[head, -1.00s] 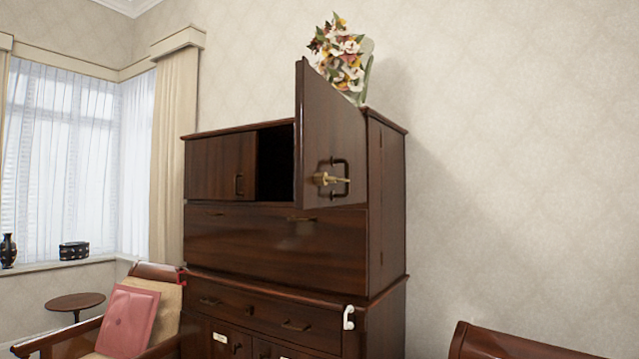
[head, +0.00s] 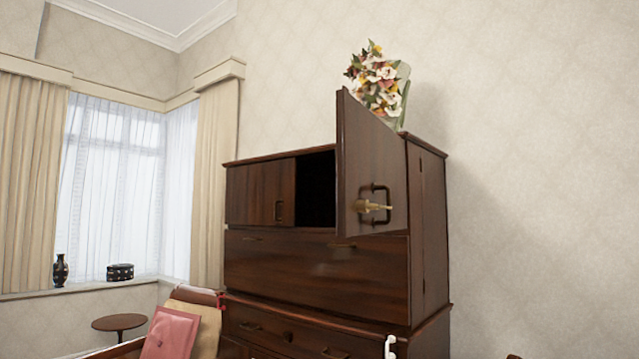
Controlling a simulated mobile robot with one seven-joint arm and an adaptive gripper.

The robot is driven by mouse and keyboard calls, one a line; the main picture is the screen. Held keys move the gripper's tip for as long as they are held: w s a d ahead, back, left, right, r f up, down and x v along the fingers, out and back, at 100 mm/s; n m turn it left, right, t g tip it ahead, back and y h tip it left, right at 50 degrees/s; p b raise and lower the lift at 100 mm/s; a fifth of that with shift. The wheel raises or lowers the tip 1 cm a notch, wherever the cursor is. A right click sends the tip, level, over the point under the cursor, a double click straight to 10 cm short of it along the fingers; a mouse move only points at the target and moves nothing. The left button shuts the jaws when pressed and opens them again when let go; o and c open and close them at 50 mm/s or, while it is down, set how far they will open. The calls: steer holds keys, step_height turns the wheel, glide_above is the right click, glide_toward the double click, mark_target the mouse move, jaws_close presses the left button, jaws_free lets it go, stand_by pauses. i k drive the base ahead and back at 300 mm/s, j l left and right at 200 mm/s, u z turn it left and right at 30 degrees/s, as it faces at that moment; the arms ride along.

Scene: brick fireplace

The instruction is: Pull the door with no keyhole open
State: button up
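A dark wooden cabinet (head: 315,275) stands against the wall. Its upper right door (head: 370,165) is swung open toward me and bears a handle with a brass key or lock piece (head: 373,207). My gripper is not in view.
A flower arrangement (head: 378,80) stands on top of the cabinet. A chair with a pink cushion (head: 171,334) is at the lower left, beside a small round table (head: 118,323). A white hook-like thing (head: 390,346) shows at the cabinet's lower right.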

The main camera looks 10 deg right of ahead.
mark_target(262, 194)
steer(key=i+j+z, duration=0.25)
steer(key=i+j, duration=0.45)
steer(key=i+j+z, duration=0.3)
steer(key=i+j, duration=0.5)
